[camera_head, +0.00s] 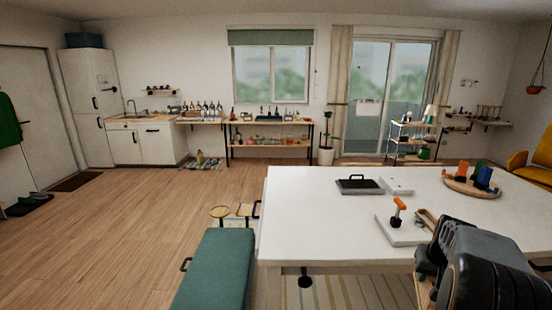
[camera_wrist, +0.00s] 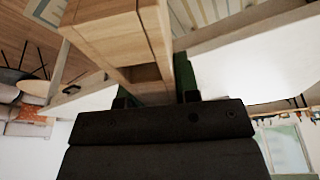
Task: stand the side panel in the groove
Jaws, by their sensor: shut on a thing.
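My gripper (camera_wrist: 152,98) shows its two dark fingers apart in the wrist view, with a pale wooden piece (camera_wrist: 105,32) rising beyond them. This piece appears to be the side panel, and the fingers are shut on it. Its gripped end is dark and partly hidden by the gripper body. In the head view my dark wrist covers most of it, and a pale wooden part (camera_head: 428,219) shows beside it over the white table (camera_head: 320,222). I cannot make out the groove. A white board (camera_head: 403,237) with an orange-topped upright part (camera_head: 398,210) lies just left of my wrist.
A black handled tray (camera_head: 360,187) and a white block (camera_head: 397,187) lie farther back on the table. A round wooden tray (camera_head: 458,185) with orange, blue and green pieces stands at the right. A green bench (camera_head: 215,270) is left of the table. The table's left part is clear.

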